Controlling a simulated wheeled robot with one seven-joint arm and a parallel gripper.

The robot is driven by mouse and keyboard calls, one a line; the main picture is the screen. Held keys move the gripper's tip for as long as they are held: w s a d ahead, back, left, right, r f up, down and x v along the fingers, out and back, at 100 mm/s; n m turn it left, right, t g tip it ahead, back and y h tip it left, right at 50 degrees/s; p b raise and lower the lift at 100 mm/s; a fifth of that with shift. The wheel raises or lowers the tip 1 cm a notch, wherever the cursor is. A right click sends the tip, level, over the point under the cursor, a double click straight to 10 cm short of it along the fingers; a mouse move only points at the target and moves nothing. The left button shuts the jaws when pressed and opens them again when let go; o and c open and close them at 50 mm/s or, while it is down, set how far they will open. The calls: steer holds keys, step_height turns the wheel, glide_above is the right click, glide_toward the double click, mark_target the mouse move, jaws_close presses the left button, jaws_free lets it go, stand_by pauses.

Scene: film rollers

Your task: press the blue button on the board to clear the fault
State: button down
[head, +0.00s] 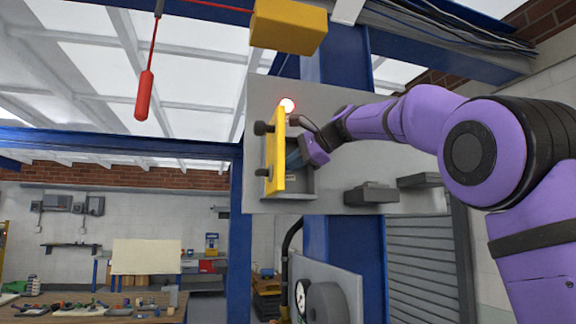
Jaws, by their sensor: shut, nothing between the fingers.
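The grey board (375,120) is mounted on a blue post. A small grey box (298,187) on its left part has a yellow door (275,150) that stands open, swung out and seen nearly edge-on. My gripper (299,155) is shut and empty at the box opening, just right of the door. I cannot make out the blue button; the hand and the door cover much of the inside. I cannot tell whether the fingertips touch anything.
Two dark grey blocks (371,193) stick out of the board to the right of the box. A yellow box (288,26) hangs above. A red handle (144,96) hangs from a cord at the upper left. A cluttered workbench (100,306) stands far back at left.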

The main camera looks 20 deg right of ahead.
steer(key=shift+s+a+r, duration=0.1)
steer(key=shift+s+a, duration=0.05)
steer(key=shift+s, duration=1.15)
steer(key=shift+s+a, duration=0.15)
steer(key=shift+s, duration=1.1)
steer(key=s+d+f+n+g+h, duration=0.2)
steer(key=s+f+n, duration=0.5)
steer(key=s+f, duration=1.1)
steer(key=s+d+f+n+g+h, duration=0.3)
steer(key=s+f+n+h, duration=0.3)
steer(key=s+f, duration=1.2)
step_height(320, 180, down, 3)
steer(key=shift+d+r+n, duration=0.2)
steer(key=shift+d+n, duration=0.2)
steer(key=shift+d, duration=0.45)
steer(key=shift+s, duration=0.1)
